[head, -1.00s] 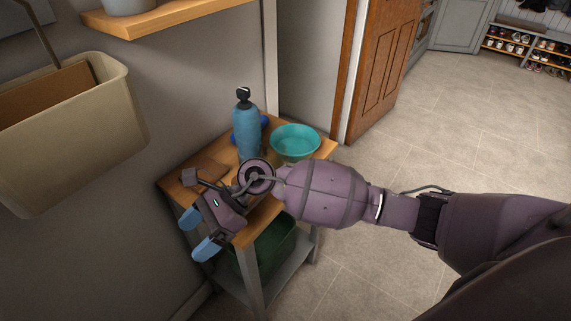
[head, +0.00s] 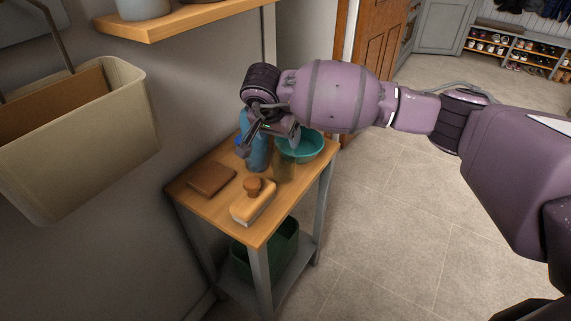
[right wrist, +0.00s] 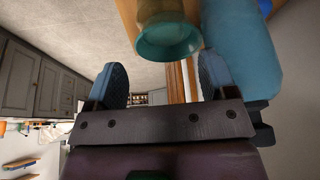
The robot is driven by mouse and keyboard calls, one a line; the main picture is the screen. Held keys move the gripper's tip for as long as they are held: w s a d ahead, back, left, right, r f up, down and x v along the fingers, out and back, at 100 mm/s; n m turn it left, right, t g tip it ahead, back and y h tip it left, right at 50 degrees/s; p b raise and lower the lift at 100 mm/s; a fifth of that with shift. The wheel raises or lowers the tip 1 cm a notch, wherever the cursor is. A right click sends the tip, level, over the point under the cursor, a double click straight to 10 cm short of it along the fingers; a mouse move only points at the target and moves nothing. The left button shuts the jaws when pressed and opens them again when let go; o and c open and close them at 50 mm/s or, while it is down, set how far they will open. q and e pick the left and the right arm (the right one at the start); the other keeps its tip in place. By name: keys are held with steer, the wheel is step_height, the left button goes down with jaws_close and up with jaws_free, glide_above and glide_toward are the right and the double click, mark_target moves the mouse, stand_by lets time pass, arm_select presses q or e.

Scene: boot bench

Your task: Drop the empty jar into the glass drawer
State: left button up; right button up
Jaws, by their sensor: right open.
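A translucent olive-tinted jar (head: 285,166) stands on the small wooden table, between the blue bottle and the teal bowl. In the right wrist view the jar (right wrist: 162,12) shows at the top, with a teal round rim facing the camera; whether that rim is the jar's or the bowl's is hard to tell. My right gripper (head: 270,142) is above the bottle and jar, open and empty. In the right wrist view its fingers (right wrist: 162,75) are wide apart, with the jar beyond the gap. My left gripper is not in view. I cannot identify a glass drawer.
The blue bottle (head: 258,158) is close beside the jar, the teal bowl (head: 308,150) behind it. A brown flat item (head: 211,180) and a wooden-knobbed brush (head: 253,203) lie on the table (head: 222,212). A green bin (head: 283,243) is underneath. A cream bin (head: 105,150) hangs left.

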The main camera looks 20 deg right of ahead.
mark_target(283, 150)
steer(key=b+x, duration=0.1)
steer(key=x, duration=0.9)
steer(key=shift+a+f+b, duration=0.1)
steer(key=shift+f+b, duration=0.05)
steer(key=shift+b, duration=0.2)
steer(key=c, duration=0.7)
